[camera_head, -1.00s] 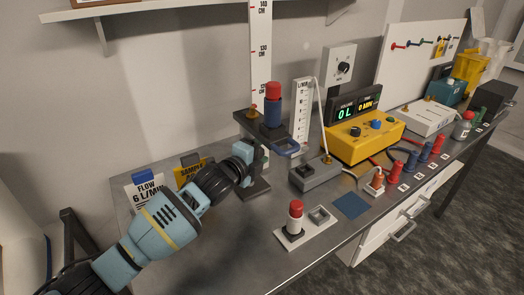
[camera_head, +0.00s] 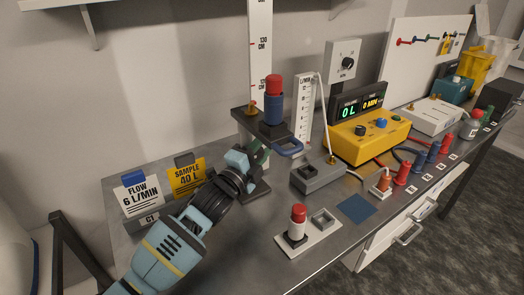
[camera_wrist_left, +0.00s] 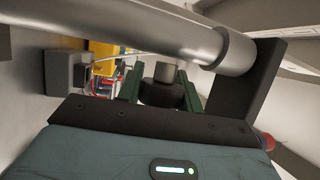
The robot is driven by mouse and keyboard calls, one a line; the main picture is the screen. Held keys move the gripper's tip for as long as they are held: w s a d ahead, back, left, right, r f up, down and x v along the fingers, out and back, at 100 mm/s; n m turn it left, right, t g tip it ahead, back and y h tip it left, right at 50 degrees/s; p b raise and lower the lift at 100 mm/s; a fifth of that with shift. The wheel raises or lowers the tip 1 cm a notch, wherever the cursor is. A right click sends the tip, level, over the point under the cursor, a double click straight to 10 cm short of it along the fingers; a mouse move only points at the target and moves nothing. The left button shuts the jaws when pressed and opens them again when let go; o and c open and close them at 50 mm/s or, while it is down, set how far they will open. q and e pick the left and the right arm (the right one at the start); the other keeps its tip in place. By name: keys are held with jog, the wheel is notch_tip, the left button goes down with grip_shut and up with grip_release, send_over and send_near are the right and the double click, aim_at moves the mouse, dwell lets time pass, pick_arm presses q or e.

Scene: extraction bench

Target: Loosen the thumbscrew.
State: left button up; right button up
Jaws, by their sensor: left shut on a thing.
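The thumbscrew (camera_wrist_left: 160,93) shows in the left wrist view as a dark round knob in front of a grey metal stub. My left gripper (camera_wrist_left: 160,90) has its two green fingers on either side of the knob and is shut on it. In the head view my left gripper (camera_head: 263,157) reaches under the carriage (camera_head: 246,117) of the upright scale stand, and the thumbscrew is hidden there. My right gripper is not in view.
Flow (camera_head: 141,196) and sample (camera_head: 187,177) cards stand left of the stand. A yellow meter box (camera_head: 363,140), a grey block (camera_head: 318,178) and a white plate with a red-topped vial (camera_head: 297,222) are to the right.

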pick_arm(q)
jog(key=shift+r, duration=0.1)
dwell(0.3)
jog(key=o, duration=1)
jog(key=shift+f+v, duration=0.1)
jog(key=shift+v, duration=1.85)
jog(key=shift+f+v, duration=0.15)
jog(key=shift+v, duration=1.8)
